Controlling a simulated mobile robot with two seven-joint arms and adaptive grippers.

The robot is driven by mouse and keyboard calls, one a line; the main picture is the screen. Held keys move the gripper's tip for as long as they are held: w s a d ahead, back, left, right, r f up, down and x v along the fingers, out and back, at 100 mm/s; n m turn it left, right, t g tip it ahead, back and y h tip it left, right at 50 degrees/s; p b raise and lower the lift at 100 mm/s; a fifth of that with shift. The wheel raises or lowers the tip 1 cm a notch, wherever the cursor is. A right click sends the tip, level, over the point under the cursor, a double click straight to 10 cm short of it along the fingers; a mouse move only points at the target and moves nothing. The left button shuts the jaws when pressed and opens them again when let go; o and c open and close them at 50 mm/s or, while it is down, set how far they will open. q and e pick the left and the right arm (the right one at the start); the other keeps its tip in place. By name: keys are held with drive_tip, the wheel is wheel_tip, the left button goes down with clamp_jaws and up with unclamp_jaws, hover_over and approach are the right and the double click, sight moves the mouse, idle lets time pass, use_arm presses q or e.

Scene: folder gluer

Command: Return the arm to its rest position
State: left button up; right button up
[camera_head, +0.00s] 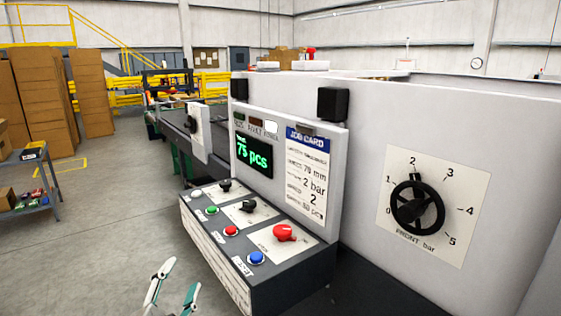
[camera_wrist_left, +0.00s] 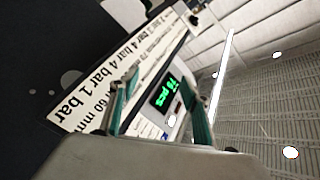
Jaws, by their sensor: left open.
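My left gripper (camera_head: 173,287) is at the bottom of the head view, in front of the control panel (camera_head: 262,228) and apart from it. Its two fingers, with teal pads, stand apart with nothing between them. In the left wrist view the fingers (camera_wrist_left: 165,112) are also spread, with the green "75 pcs" display (camera_wrist_left: 165,91) seen beyond them. My right gripper is not in the head view.
The machine panel carries several buttons and a red knob (camera_head: 284,233). A black FRONT bar dial (camera_head: 417,207) is on the right face. A shelf cart (camera_head: 38,200) stands far left. The floor (camera_head: 115,220) between is clear.

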use_arm(q)
drive_tip(key=s+a+f+n+g+y, duration=0.2)
drive_tip(key=s+a+f+g, duration=0.3)
drive_tip(key=s+a+f, duration=0.5)
drive_tip(key=s+a+f+n+g+y, duration=0.25)
drive_tip(key=s+a+f+g, duration=0.3)
drive_tip(key=s+f, duration=0.75)
drive_tip(key=w+d+f+n+t+h, duration=0.1)
drive_tip(key=d+f+t+h, duration=0.1)
drive_tip(key=d+f, duration=0.4)
drive_tip(key=w+d+f+n+t+h, duration=0.1)
drive_tip(key=d+f+h, duration=0.4)
drive_tip(key=d, duration=0.5)
drive_tip(key=shift+d+f+t+p, duration=0.25)
drive_tip(key=shift+f+t+p, duration=0.1)
drive_tip(key=shift+f+p, duration=0.1)
